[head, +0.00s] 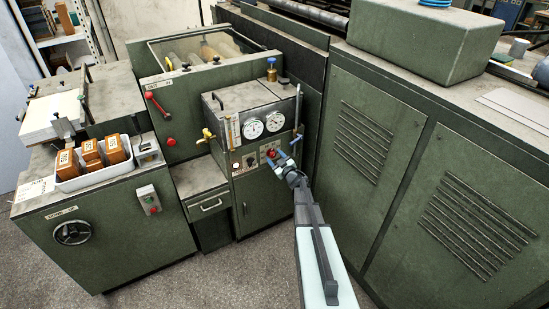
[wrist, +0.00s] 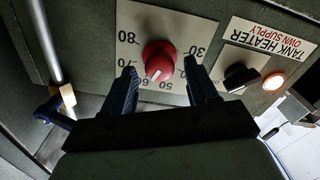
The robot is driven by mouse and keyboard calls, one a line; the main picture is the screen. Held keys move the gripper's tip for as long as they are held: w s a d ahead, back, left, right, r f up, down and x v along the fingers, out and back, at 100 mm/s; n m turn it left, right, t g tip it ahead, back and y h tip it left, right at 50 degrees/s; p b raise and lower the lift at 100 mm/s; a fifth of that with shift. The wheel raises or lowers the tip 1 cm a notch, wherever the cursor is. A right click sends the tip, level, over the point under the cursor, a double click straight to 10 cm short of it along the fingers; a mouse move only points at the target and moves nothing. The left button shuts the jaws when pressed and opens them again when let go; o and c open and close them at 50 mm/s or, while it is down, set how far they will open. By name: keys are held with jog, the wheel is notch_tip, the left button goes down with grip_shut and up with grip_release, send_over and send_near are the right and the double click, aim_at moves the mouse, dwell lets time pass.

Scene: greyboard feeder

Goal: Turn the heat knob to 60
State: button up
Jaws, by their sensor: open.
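The heat knob (wrist: 159,58) is red and round, on a pale dial plate (wrist: 180,25) marked with numbers from about 30 to 80. Its white mark points down and slightly left in the wrist view, towards the 50 and 60 marks; the exact reading is unclear. My gripper (wrist: 162,78) is open, with dark fingers on either side of the knob's lower part and visible gaps. In the head view, my gripper (head: 283,164) is close in front of the red knob (head: 271,153) on the green cabinet's panel.
A black switch (wrist: 240,77) and a lit orange lamp (wrist: 274,81) sit beside the dial under a "TANK HEATER" label (wrist: 272,38). A metal pipe with a blue-handled valve (wrist: 55,108) is on the other side. Two gauges (head: 262,122) are above the knob.

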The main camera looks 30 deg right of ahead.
jog(key=s, duration=1.3)
